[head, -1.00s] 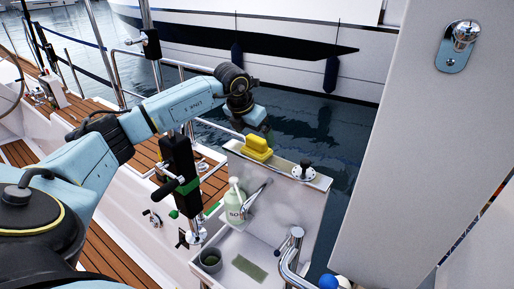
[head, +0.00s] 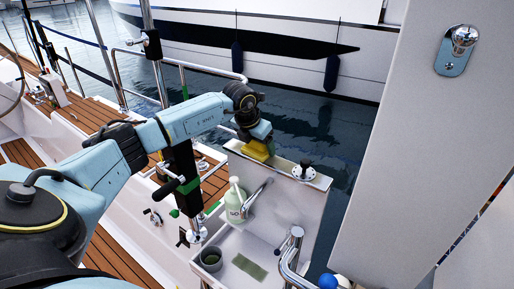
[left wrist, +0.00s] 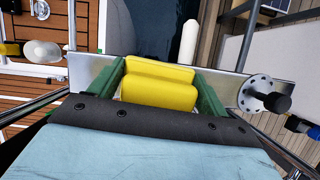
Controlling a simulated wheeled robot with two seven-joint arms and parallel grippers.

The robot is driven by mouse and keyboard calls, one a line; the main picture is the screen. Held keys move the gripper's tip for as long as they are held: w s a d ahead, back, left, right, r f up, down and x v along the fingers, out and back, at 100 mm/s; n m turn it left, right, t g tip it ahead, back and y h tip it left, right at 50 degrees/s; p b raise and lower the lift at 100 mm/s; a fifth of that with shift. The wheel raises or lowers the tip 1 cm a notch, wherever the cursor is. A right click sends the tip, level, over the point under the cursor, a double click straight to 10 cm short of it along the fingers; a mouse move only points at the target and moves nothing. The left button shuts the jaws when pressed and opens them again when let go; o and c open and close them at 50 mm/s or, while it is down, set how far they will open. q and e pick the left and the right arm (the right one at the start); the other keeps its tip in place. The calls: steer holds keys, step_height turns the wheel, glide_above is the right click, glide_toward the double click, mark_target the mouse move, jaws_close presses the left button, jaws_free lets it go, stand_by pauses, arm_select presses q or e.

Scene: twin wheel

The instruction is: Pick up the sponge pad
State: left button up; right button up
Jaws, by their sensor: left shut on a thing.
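The yellow sponge pad (head: 258,150) is a blocky, stepped piece on the narrow ledge behind the sink. My left gripper (head: 257,142) is over it from above and covers its top in the head view. In the left wrist view the sponge pad (left wrist: 158,84) sits between the two green fingers of my left gripper (left wrist: 160,86), which are shut on its sides. I cannot tell whether it is clear of the ledge. My right gripper is not in view.
The ledge (head: 318,181) also bears a round black-and-metal fitting (head: 304,168). Below are a soap bottle (head: 236,201), a faucet (head: 257,196), a grey cup (head: 211,260) and a flat green pad (head: 249,266) in the sink. A white wall (head: 420,150) stands at right.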

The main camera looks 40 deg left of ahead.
arm_select(q)
steer(key=shift+c, duration=0.8)
step_height(320, 180, up, 10)
steer(key=shift+r, duration=0.1)
steer(key=o, duration=0.4)
steer(key=shift+c, duration=1)
steer(key=shift+s, duration=0.1)
